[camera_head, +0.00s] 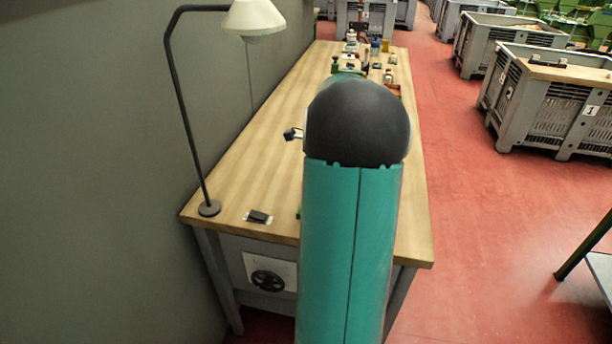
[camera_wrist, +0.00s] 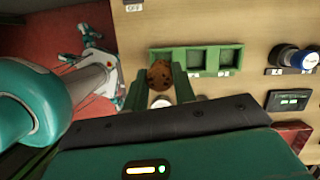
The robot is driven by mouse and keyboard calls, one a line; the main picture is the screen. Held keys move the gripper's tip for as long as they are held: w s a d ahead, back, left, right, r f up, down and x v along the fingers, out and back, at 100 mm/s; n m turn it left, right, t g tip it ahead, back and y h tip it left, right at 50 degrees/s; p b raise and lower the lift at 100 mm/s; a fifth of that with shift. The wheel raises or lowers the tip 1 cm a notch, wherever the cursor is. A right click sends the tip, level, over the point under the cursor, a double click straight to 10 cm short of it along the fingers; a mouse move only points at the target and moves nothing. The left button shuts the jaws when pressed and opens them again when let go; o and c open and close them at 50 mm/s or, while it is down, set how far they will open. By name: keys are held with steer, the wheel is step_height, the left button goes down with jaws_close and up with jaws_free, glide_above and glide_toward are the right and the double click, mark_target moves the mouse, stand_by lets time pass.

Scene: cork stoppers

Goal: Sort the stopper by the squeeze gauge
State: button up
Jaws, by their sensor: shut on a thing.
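In the wrist view my gripper (camera_wrist: 161,79) is shut on a brown, dark-speckled cork stopper (camera_wrist: 159,72), one green finger on each side. The stopper overlaps the left end of a green tray (camera_wrist: 197,47). I cannot tell whether it is above the tray or down in it. Two square compartments show to its right, looking empty, with small labels below them. A lit strip (camera_wrist: 141,170) with a yellow bar and a green dot shows on the dark panel at the bottom; its scale is too small to read. In the head view my arm hides the gripper and stopper.
On the wooden bench (camera_head: 270,150), a blue-and-white capped thing (camera_wrist: 303,59) and a small dark device (camera_wrist: 288,100) lie right of the tray. A pale round thing (camera_wrist: 160,102) shows between the fingers. A lamp (camera_head: 209,208) stands at the bench's left edge.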

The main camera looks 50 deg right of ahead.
steer(key=shift+f, duration=0.5)
steer(key=shift+s+f, duration=0.15)
steer(key=shift+f, duration=1.6)
steer(key=shift+w, duration=0.25)
steer(key=shift+f, duration=1.3)
stand_by(1.5)
steer(key=o, duration=1.1)
